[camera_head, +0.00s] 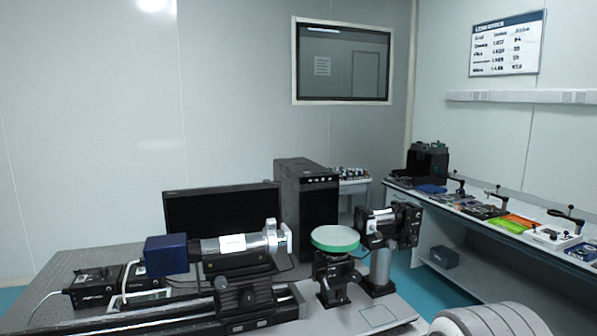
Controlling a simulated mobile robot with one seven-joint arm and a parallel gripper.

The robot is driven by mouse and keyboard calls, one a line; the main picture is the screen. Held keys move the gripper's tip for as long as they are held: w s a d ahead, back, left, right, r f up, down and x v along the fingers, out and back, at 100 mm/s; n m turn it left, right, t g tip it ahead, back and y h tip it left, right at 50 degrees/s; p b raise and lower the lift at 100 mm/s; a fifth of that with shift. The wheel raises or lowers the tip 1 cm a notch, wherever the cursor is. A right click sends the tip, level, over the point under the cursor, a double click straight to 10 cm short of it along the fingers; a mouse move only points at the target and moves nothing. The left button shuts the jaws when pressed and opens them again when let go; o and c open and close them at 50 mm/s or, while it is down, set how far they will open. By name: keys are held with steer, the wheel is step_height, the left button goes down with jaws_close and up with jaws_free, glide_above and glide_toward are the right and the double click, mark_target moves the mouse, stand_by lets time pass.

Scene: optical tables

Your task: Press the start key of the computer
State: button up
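The computer (310,208) is a black tower standing upright on the optical table, behind the instruments and right of the monitor. A row of small light marks or keys (318,180) shows near the top of its front face. They are too small to tell which is the start key. The monitor (190,212) beside it has a dark screen. My gripper is not in view. A pale rounded part at the bottom right looks like a link of my arm, well apart from the computer.
On the optical table (105,258), a blue-ended cylindrical instrument (215,246) and a green-rimmed round stage (335,239) stand in front of the computer. A black mount (395,226) stands to their right. A side bench (470,215) with several devices runs along the right wall.

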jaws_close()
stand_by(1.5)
